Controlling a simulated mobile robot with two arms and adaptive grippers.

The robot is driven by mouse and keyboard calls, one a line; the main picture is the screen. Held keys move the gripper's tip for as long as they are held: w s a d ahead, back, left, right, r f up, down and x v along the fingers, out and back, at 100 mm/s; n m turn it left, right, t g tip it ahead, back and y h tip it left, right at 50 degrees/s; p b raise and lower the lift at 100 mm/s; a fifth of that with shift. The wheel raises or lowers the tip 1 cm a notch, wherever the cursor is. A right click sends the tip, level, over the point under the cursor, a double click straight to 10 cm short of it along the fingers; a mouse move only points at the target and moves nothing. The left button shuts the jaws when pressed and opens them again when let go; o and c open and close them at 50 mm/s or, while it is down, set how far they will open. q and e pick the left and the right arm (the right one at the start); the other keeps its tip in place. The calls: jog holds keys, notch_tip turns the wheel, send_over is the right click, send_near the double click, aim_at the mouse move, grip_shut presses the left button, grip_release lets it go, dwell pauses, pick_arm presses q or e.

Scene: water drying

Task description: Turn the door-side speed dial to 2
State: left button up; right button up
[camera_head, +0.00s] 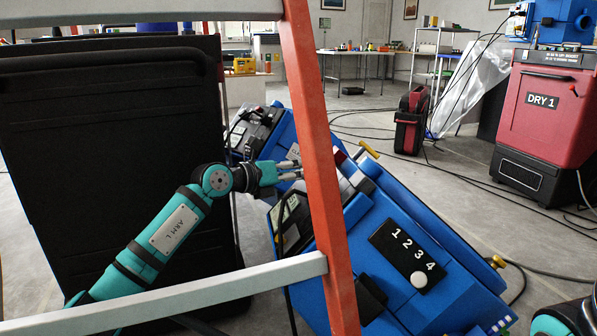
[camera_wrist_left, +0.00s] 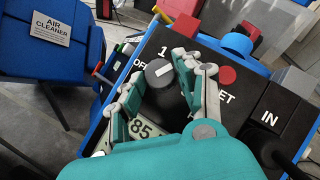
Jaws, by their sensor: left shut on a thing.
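In the left wrist view, the speed dial (camera_wrist_left: 158,74) is a dark round knob with a white pointer mark, on a black panel of a blue machine (camera_wrist_left: 262,70). "OFF" and "1" are printed beside it; a "2" is not visible, and the fingers cover part of the panel. My left gripper (camera_wrist_left: 157,84) has its fingers on either side of the dial and is shut on it. In the head view my left gripper (camera_head: 287,170) reaches behind a ladder rail to the blue machine (camera_head: 450,250); the dial is hard to make out there. My right gripper is not in view.
An orange and grey ladder (camera_head: 322,170) stands in front of the machine. A large black panel (camera_head: 110,130) is at left. A red button (camera_wrist_left: 228,75) and a lit display (camera_wrist_left: 145,130) are near the dial. Cables lie on the floor; a red DRY 1 unit (camera_head: 545,110) stands at right.

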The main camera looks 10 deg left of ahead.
pick_arm(q)
jog(key=shift+f, duration=0.1)
jog(key=o, duration=1.2)
jog(key=shift+c, duration=0.2)
jog(key=v, duration=1.2)
